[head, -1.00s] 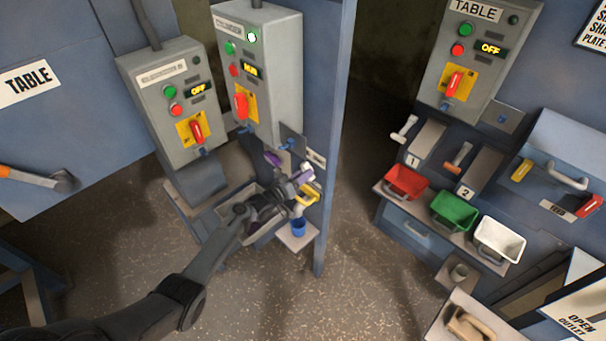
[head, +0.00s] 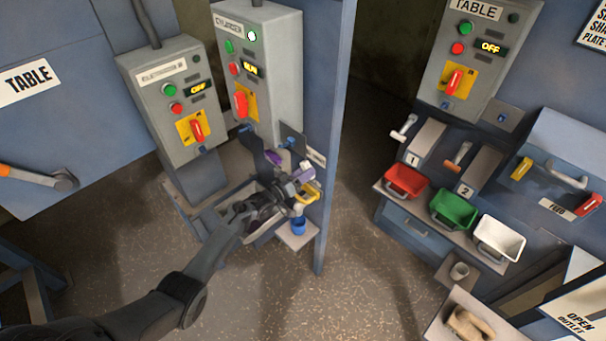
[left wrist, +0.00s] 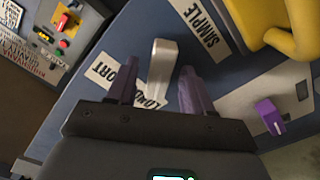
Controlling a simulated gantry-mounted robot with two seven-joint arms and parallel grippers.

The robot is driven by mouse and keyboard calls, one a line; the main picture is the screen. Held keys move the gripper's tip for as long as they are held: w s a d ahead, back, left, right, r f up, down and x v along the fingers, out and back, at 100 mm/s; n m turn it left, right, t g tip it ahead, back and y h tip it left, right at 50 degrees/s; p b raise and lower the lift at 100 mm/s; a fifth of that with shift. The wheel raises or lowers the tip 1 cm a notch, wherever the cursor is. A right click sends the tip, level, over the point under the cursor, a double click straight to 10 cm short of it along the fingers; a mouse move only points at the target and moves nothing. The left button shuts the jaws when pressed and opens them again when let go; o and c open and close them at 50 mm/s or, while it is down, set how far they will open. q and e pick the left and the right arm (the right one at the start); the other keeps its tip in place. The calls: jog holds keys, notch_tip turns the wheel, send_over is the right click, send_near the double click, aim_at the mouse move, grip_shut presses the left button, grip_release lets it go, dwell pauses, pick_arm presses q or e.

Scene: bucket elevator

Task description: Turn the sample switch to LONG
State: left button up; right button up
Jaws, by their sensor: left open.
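The sample switch (left wrist: 161,72) is a pale lever on a blue panel in the left wrist view. A SAMPLE label (left wrist: 200,28) is beside it, and a plate with SHORT and LONG (left wrist: 118,82) is partly covered by the gripper. My left gripper (left wrist: 159,80) is open, with one purple finger on each side of the lever. Contact with the lever cannot be told. In the head view my left gripper (head: 292,182) is at the narrow panel under the grey control boxes, where the switch itself is too small to make out. My right gripper is not in view.
A yellow handle (left wrist: 285,25) and a purple knob (left wrist: 268,115) are close to the right of the gripper. A blue cup (head: 298,226) stands on a small shelf below. Red (head: 404,183), green and white bins are at the right, across a gap.

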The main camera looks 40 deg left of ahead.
pick_arm(q)
jog(key=s+a+p, duration=0.1)
jog(key=s+p, duration=0.1)
jog(key=s, duration=0.8)
jog(key=shift+s, duration=0.35)
jog(key=shift+a, duration=0.1)
